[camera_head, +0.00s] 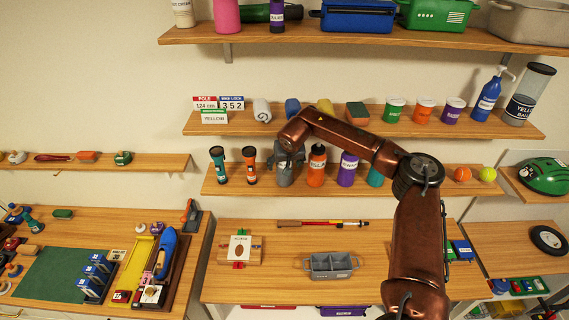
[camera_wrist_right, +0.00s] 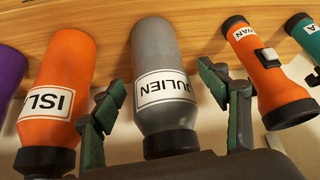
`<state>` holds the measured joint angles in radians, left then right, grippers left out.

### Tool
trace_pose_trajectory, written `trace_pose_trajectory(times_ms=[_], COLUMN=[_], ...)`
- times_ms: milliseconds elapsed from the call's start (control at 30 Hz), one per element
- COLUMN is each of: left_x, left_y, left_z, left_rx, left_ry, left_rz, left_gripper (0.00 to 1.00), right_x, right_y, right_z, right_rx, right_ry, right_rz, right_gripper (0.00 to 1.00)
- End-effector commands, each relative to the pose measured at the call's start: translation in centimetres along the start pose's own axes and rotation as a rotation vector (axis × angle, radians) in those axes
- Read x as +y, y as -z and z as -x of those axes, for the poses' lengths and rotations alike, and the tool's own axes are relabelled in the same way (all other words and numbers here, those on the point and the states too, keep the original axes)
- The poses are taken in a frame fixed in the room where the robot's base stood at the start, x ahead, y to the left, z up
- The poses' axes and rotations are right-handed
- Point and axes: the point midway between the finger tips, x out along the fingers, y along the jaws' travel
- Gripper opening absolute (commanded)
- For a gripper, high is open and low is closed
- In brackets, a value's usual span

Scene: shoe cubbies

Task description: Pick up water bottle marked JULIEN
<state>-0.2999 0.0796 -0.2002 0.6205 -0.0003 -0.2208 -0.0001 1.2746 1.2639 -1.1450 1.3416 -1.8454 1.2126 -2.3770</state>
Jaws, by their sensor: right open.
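The grey water bottle labelled JULIEN (camera_wrist_right: 162,65) stands on the lower middle shelf; in the right wrist view it appears upside down. In the head view the grey bottle (camera_head: 284,177) is partly covered by my right gripper (camera_head: 287,158). In the right wrist view, the open fingers of my right gripper (camera_wrist_right: 163,95) are on either side of the bottle, with gaps visible on both sides. My left gripper is not in view.
An orange ISLA bottle (camera_wrist_right: 58,90) stands close beside the grey one, with a purple bottle (camera_head: 347,170) beyond it. An orange flashlight (camera_wrist_right: 268,72) and a teal flashlight (camera_head: 218,164) stand on the other side. Another shelf (camera_head: 200,126) runs above.

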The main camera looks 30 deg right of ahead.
Motion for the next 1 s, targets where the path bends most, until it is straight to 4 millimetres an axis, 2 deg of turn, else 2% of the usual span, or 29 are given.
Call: trace_pose_trajectory(times_ms=[100,400,1000], left_x=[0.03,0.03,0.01], left_y=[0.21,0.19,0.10], left_z=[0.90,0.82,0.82], left_rx=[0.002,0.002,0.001], left_ry=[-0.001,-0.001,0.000], left_rz=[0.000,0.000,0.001], left_gripper=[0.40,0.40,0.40], right_x=[0.05,0.04,0.04], right_y=[-0.03,-0.20,-0.19], right_z=[-0.77,-1.19,-1.14], right_rx=[-0.001,-0.001,-0.001], right_ry=[-0.001,0.000,0.000], right_rz=[0.000,0.000,-0.001], right_gripper=[0.68,0.67,0.26])
